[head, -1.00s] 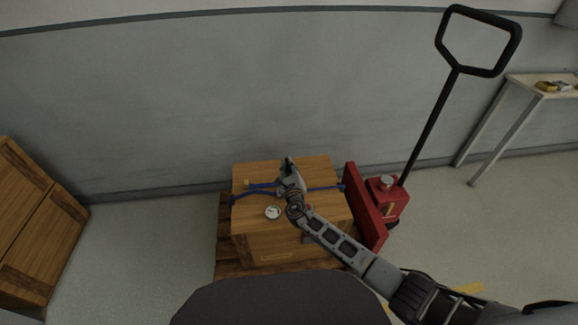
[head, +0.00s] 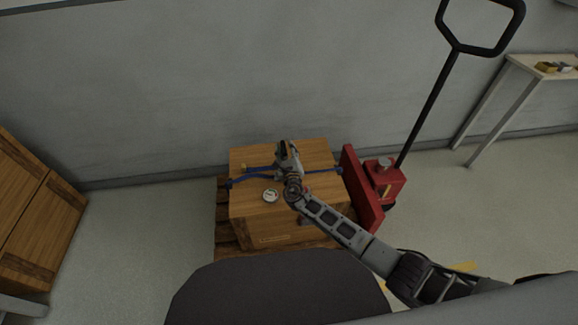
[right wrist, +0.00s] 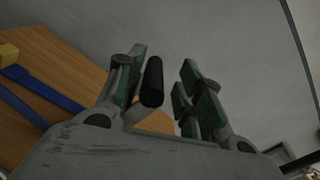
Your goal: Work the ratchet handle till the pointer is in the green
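A wooden crate (head: 250,222) stands on a pallet with a blue strap (head: 257,176) across its top. A small round white dial (head: 271,195) sits on the crate top; its pointer and any green zone are too small to read. My right gripper (head: 284,147) is over the crate top at the strap, covering the ratchet body. In the right wrist view, the black handle grip (right wrist: 152,82) stands between the green-padded fingers (right wrist: 165,88). It is close to the left finger, with a clear gap to the right finger, so the gripper is open around it. My left gripper is not in view.
A red pallet jack (head: 383,180) with a tall black handle stands right of the crate. A wall runs close behind. A table (head: 528,66) with small items is at the far right, and wooden boxes (head: 35,215) at the left. Floor between is clear.

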